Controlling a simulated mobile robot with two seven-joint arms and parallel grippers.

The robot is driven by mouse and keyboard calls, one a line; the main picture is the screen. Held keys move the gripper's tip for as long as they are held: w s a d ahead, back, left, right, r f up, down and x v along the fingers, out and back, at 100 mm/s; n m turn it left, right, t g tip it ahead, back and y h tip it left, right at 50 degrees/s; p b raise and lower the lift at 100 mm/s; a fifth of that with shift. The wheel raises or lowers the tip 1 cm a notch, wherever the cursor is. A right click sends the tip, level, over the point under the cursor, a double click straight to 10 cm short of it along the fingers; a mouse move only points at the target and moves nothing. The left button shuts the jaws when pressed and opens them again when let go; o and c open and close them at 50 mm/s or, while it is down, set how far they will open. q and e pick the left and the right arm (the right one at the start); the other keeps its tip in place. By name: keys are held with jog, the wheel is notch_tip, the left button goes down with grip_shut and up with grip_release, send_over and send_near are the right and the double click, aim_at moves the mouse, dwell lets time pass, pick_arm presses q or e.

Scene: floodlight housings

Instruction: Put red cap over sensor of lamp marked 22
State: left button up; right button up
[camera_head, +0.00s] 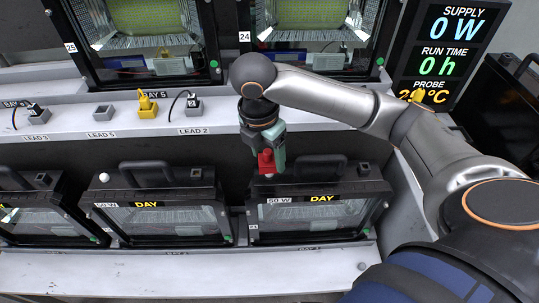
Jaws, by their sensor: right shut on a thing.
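My right gripper (268,152) is shut on a small red cap (265,162). It holds the cap pointing down at the top left of the right lower lamp (318,208), which reads 50 W and DAY. A bit of white shows just under the cap; I cannot tell whether the cap touches the sensor there. The middle lower lamp (160,212) has a bare white round sensor (104,177) at its top left. Number tags on the lower lamps are too small to read surely. My left gripper is out of view.
Upper lamps tagged 25 (140,68) and 24 (318,60) stand behind. The grey ledge (75,125) carries lead sockets and a yellow plug (147,104). A display panel (450,45) stands at right. Black handles (150,171) rise from the lower lamps. The front shelf (180,285) is clear.

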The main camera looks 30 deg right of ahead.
aim_at(268, 164)
jog(key=r, duration=0.1)
jog(key=s+a+r+p, duration=0.1)
jog(key=r, duration=0.1)
jog(key=shift+s+a+r, duration=0.2)
jog(key=shift+r, duration=0.1)
pick_arm(q)
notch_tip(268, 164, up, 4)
jog(key=shift+p, duration=0.9)
pick_arm(e)
jog(key=s+a+r, duration=0.3)
jog(key=s+a, duration=0.3)
jog(key=s, duration=0.1)
jog(key=shift+s+a+r, duration=0.15)
jog(key=shift+a+r, duration=0.05)
jog(key=shift+r, duration=0.15)
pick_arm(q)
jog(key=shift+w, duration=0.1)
